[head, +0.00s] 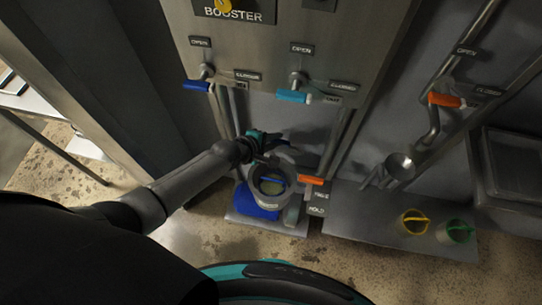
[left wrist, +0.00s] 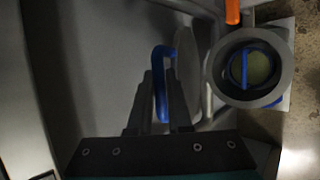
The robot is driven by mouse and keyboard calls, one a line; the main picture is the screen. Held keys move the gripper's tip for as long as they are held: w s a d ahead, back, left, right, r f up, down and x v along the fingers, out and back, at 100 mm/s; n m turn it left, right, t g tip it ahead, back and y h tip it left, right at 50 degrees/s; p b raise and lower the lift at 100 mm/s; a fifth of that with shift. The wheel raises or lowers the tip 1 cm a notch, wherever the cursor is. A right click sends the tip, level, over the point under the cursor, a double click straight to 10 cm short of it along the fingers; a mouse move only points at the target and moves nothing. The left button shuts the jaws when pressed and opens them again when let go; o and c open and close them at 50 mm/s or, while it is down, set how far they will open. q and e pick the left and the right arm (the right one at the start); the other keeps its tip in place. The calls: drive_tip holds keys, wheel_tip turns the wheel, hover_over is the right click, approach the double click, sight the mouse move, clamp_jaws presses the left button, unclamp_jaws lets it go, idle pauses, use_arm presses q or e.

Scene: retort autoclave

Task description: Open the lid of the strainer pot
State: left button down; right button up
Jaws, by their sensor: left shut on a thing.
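The strainer pot (head: 256,190) is a grey round vessel at the middle of the head view, its mouth uncovered. In the left wrist view the pot (left wrist: 218,72) is at the right, with a blue-barred strainer (left wrist: 246,72) inside. The grey lid (left wrist: 188,62) stands nearly edge-on beside the mouth, swung away from it. Its blue handle (left wrist: 158,58) is between the fingers of my left gripper (left wrist: 162,95), which is shut on it. In the head view my left gripper (head: 266,144) is just behind the pot; the lid is hard to make out there. My right gripper is not in view.
Orange-handled valve (head: 311,180) is right of the pot. Blue (head: 196,86) and teal (head: 291,96) valve handles are on the panel above. A blue container (head: 255,203) sits below the pot. Yellow (head: 412,222) and green (head: 456,231) strainers stand at the right.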

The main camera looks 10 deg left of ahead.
use_arm(q)
drive_tip(key=w+r+b, duration=0.1)
drive_tip(key=w+b, duration=0.3)
drive_tip(key=w, duration=0.6)
drive_tip(key=shift+r, duration=0.35)
drive_tip(key=c, duration=0.8)
unclamp_jaws()
drive_tip(key=shift+c, duration=0.2)
drive_tip(key=shift+s+f, duration=0.1)
drive_tip(key=p+v, duration=0.7)
drive_tip(key=v, duration=0.8)
drive_tip(key=shift+s, duration=0.1)
